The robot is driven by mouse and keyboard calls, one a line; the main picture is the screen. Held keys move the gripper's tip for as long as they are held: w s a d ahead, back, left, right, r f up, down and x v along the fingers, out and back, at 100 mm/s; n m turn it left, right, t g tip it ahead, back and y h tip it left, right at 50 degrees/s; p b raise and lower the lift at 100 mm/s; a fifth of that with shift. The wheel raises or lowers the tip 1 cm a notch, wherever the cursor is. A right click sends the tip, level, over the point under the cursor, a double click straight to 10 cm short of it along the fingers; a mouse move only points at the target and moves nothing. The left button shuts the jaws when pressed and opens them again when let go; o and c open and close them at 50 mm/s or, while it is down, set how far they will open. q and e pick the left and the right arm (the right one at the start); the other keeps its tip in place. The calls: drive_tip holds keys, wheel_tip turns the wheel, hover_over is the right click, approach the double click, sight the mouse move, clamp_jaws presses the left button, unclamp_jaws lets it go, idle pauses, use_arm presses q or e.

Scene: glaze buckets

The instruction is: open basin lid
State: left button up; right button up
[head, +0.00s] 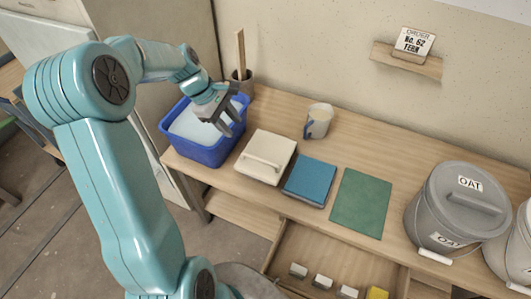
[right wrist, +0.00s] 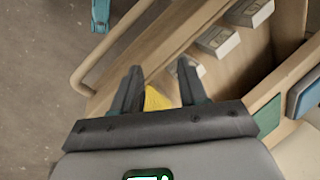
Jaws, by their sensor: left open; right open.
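The blue basin (head: 207,154) stands at the left end of the wooden table, with its top uncovered and pale liquid or glaze (head: 190,127) showing inside. A cream square lid (head: 262,169) with a bar handle lies flat on the table just right of the basin, apart from my gripper. My left gripper (head: 233,128) is open and empty over the basin's right side, fingers pointing down. Its exact height above the rim is hard to tell. In the right wrist view my right gripper (right wrist: 158,66) is open, above an open drawer, with nothing between its fingers.
A blue tile (head: 310,181), a green mat (head: 361,203) and a mug (head: 318,120) lie right of the lid. A pot with a stick (head: 242,80) stands behind the basin. A grey OAT bucket (head: 455,212) stands right. The open drawer holds white blocks (head: 322,281) and a yellow one (head: 377,293).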

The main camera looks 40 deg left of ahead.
sight(259, 158)
use_arm(q)
drive_tip(key=x, duration=1.6)
drive_tip(key=shift+f, duration=0.15)
clamp_jaws()
